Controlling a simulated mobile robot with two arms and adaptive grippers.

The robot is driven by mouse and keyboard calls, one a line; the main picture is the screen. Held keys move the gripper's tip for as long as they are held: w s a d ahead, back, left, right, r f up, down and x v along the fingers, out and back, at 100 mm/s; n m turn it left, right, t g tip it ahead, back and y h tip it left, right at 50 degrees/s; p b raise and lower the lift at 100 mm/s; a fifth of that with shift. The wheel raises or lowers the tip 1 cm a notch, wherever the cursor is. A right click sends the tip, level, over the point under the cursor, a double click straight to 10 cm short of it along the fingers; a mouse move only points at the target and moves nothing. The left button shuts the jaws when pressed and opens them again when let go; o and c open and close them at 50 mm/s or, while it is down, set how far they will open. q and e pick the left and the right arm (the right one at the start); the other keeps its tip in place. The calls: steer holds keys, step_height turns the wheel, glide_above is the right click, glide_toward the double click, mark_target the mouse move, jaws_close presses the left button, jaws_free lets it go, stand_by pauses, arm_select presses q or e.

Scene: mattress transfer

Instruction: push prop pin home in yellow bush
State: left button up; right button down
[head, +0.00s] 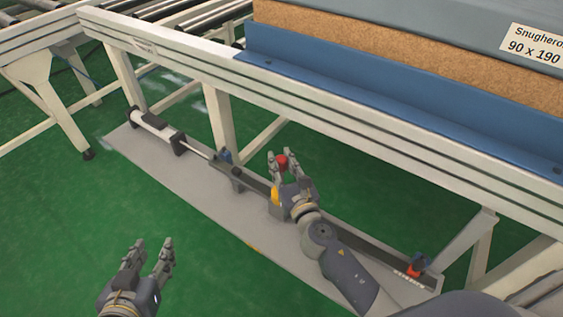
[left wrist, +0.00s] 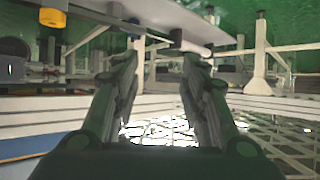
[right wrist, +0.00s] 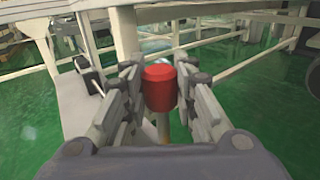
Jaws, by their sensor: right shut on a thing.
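The prop pin's red head (head: 282,161) is between the fingertips of my right gripper (head: 281,163), which is shut on it. In the right wrist view the red head (right wrist: 159,88) sits between both fingers, with a pale shaft (right wrist: 163,128) below it. The red head is above the bush; I cannot tell how far the shaft is in. My left gripper (head: 153,252) is open and empty, over the green floor left of the plate.
A grey floor plate (head: 195,187) carries a cylinder with a rod (head: 158,127), a dark bar (head: 360,244) and an orange-red part (head: 415,266) at its right end. The white conveyor frame (head: 400,150) with a blue rail runs above and behind. Green floor is clear at lower left.

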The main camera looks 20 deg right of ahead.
mark_target(282, 173)
steer(key=shift+f+b, duration=0.8)
steer(key=shift+f, duration=0.05)
arm_select(q)
steer(key=w+d+r+t, duration=0.1)
steer(key=r+t, duration=0.2)
steer(key=r, duration=0.1)
steer(key=w+d+r+t+h, duration=0.1)
steer(key=w+r+t, duration=0.1)
steer(key=r, duration=0.3)
steer(key=shift+w+d+r+t+h, duration=0.15)
steer(key=shift+w+r+t+h, duration=0.15)
steer(key=shift+t, duration=0.1)
arm_select(e)
steer(key=shift+f, duration=0.25)
arm_select(q)
steer(key=shift+f, duration=0.2)
steer(key=shift+f, duration=0.1)
steer(key=shift+s+f+g, duration=0.15)
steer(key=shift+f+g, duration=0.15)
steer(key=shift+f, duration=0.05)
steer(key=shift+f, duration=0.1)
stand_by(0.5)
steer(key=shift+r, duration=0.35)
arm_select(e)
steer(key=shift+f, duration=0.1)
